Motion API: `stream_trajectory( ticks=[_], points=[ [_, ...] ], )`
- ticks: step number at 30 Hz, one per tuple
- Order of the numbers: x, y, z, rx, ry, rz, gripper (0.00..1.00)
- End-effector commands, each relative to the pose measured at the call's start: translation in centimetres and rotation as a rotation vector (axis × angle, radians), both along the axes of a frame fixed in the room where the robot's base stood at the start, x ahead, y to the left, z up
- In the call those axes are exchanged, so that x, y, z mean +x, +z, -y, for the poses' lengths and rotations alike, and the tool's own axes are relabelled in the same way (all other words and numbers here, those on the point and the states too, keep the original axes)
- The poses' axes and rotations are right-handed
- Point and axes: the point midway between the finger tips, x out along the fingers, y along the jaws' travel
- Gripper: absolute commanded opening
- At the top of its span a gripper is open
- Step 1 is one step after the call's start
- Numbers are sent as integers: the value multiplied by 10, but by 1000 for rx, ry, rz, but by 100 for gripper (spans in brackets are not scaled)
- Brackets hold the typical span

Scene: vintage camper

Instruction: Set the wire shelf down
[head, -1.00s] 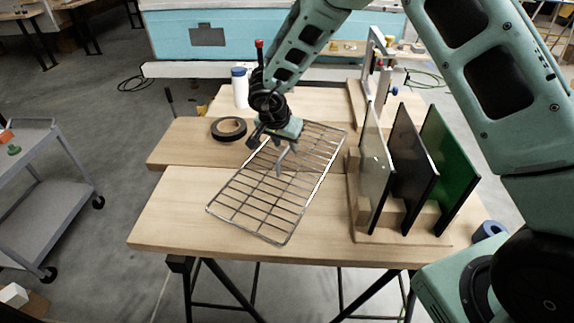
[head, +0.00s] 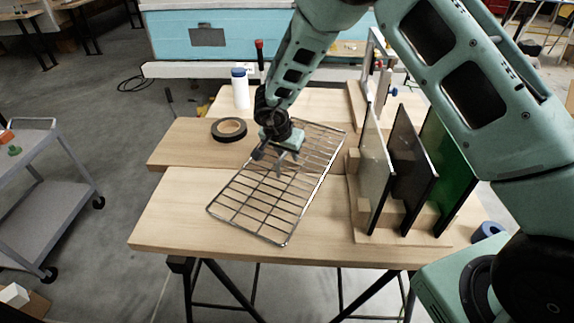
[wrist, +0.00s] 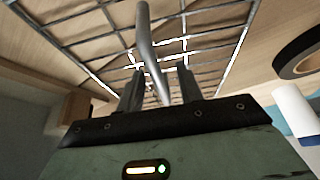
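The wire shelf (head: 250,205) is a silver grid that lies at a slant across the wooden worktop. It looks flat on the boards, with no clear gap under it. My gripper (head: 288,165) is over its middle to far part, pointing down. In the wrist view, the two fingers of my gripper (wrist: 160,80) stand apart, with a visible gap between them. A thick silver rod (wrist: 148,45) runs through that gap, and I see no finger closed on it. The wire shelf (wrist: 95,72) spreads beyond the fingertips. Whether a fingertip touches its wires is unclear.
A rack with upright grey, dark and green panels (head: 405,165) stands close on the right. A black tape roll (head: 229,129) and a white bottle (head: 240,88) are at the back left. The worktop's front left (head: 170,215) is clear.

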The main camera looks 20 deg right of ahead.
Motion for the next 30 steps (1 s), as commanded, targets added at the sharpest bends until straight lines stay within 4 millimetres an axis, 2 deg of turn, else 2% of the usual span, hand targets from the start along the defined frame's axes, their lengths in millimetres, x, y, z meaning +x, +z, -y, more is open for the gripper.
stream_trajectory(
  ticks=[16, 20, 30],
  points=[
    [0, -3, 0, 1, -1, 0, 36],
    [0, -3, 0, 0, -1, 0, 0],
    [0, -3, 0, 0, -1, 0, 0]
  ],
)
